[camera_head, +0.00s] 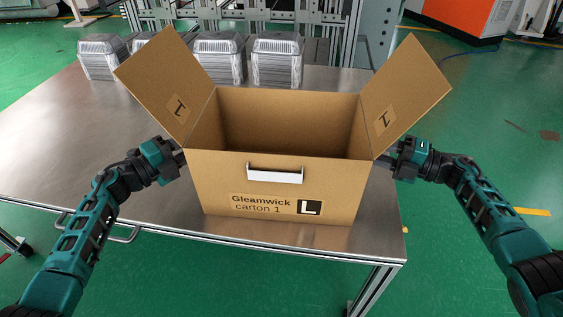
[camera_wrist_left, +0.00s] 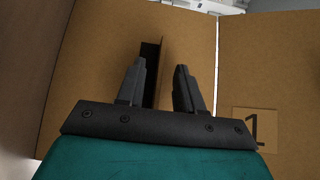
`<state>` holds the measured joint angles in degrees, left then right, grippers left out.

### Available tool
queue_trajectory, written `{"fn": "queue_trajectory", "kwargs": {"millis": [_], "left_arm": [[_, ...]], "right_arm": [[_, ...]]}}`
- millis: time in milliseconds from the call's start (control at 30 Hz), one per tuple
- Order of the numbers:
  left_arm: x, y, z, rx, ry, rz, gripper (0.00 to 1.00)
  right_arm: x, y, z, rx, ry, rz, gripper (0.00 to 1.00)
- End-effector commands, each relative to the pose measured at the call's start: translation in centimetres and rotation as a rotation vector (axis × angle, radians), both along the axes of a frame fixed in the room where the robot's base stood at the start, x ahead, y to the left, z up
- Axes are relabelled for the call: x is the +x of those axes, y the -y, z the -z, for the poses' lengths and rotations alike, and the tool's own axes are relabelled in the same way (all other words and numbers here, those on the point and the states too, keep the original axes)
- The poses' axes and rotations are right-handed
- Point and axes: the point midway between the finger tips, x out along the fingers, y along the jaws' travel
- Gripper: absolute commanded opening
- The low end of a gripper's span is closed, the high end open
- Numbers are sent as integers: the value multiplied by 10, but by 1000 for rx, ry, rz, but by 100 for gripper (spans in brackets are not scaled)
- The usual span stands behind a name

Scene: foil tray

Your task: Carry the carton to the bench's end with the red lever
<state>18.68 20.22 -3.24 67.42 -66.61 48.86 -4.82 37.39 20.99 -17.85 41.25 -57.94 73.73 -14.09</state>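The brown carton (camera_head: 275,185), labelled "Gleamwick carton 1" with an L mark, stands on the metal bench (camera_head: 90,150) near its front edge. Its top is open, with side flaps spread and a white front handle. My left gripper (camera_head: 182,156) is at the carton's left side. In the left wrist view its two fingers (camera_wrist_left: 160,85) are apart, facing a dark slot and a thin upright cardboard edge in the carton wall (camera_wrist_left: 100,70). My right gripper (camera_head: 388,163) is at the carton's right side; its finger gap is not clear. No red lever shows.
Several stacked foil trays (camera_head: 277,60) stand along the bench's far edge, behind the carton. The bench top left of the carton is clear. Green floor lies around, with an orange machine (camera_head: 462,18) at the back right.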

Motion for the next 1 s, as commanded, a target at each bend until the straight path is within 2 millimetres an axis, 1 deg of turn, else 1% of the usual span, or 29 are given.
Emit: {"fn": "queue_trajectory", "kwargs": {"millis": [300,367,600,700,1000], "left_arm": [[1,1,0,0,0,0,36],[1,1,0,0,0,0,31],[1,1,0,0,0,0,8],[1,1,0,0,0,0,0],[1,1,0,0,0,0,0]], "right_arm": [[1,-2,0,0,0,0,36],[1,-2,0,0,0,0,31],[1,-2,0,0,0,0,8],[1,-2,0,0,0,0,0],[1,-1,0,0,0,0,0]]}}
